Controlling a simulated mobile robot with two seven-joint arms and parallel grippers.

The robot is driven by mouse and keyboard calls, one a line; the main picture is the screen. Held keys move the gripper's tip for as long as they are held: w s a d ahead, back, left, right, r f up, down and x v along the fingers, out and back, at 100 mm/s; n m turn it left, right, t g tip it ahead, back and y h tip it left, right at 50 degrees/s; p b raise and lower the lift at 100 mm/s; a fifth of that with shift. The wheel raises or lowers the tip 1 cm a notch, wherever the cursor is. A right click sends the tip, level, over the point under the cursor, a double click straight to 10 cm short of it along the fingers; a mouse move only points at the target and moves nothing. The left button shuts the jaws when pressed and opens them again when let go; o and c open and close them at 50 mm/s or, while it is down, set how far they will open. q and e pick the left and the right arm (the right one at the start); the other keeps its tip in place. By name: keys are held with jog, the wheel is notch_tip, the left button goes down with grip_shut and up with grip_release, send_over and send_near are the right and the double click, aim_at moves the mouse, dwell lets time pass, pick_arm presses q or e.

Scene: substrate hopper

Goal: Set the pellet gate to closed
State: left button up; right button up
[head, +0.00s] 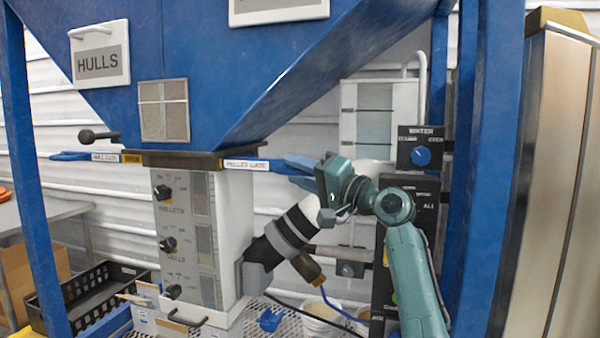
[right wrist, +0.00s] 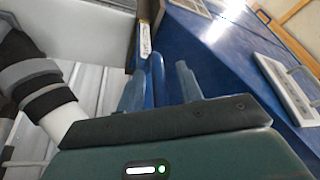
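The pellet gate (head: 246,164) is a slide under the blue hopper, with a white label reading PELLET GATE. Its blue handle sticks out to the right, and the right gripper partly hides it in the head view. My right gripper (head: 303,172) is at this handle, its fingers pointing left toward the hopper. In the right wrist view the gripper (right wrist: 160,88) is open, with the blue handle (right wrist: 157,76) between the fingers. A gap shows on the right finger's side; I cannot tell whether the left finger touches. My left gripper is not in view.
The hull gate's blue handle (head: 70,156) sticks out on the left, near a black ball lever (head: 98,135). A white control box (head: 186,240) and a banded pipe (head: 292,228) sit below.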

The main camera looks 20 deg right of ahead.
jog(key=shift+s+d+f, duration=0.15)
jog(key=shift+d, duration=0.05)
jog(key=b+v, duration=0.4)
jog(key=v, duration=0.8)
jog(key=shift+s+d, duration=0.2)
jog(key=shift+s, duration=0.1)
jog(key=w+a+f+h, duration=0.1)
jog(key=w+f+h, duration=0.1)
jog(key=f, duration=0.6)
jog(key=w+a+f+h, duration=0.1)
jog(key=f+h, duration=0.1)
jog(key=f, duration=0.7)
jog(key=s+a+f+g+h+p, duration=0.1)
jog(key=s+f+h, duration=0.1)
jog(key=f, duration=0.7)
jog(key=s+a+f+g+h+p, duration=0.1)
jog(key=s+a+f, duration=0.15)
jog(key=f, duration=0.65)
jog(key=s+a+f+n+g+h, duration=0.1)
jog(key=s+a+f+n, duration=0.2)
jog(key=s+f, duration=0.6)
jog(key=s+a+f+n+g, duration=0.2)
jog(key=s+a+f+n, duration=0.2)
jog(key=s+f, duration=0.5)
jog(key=s+p, duration=0.1)
jog(key=s, duration=0.3)
jog(key=shift+s+g+h, duration=0.3)
jog(key=shift+h, duration=0.1)
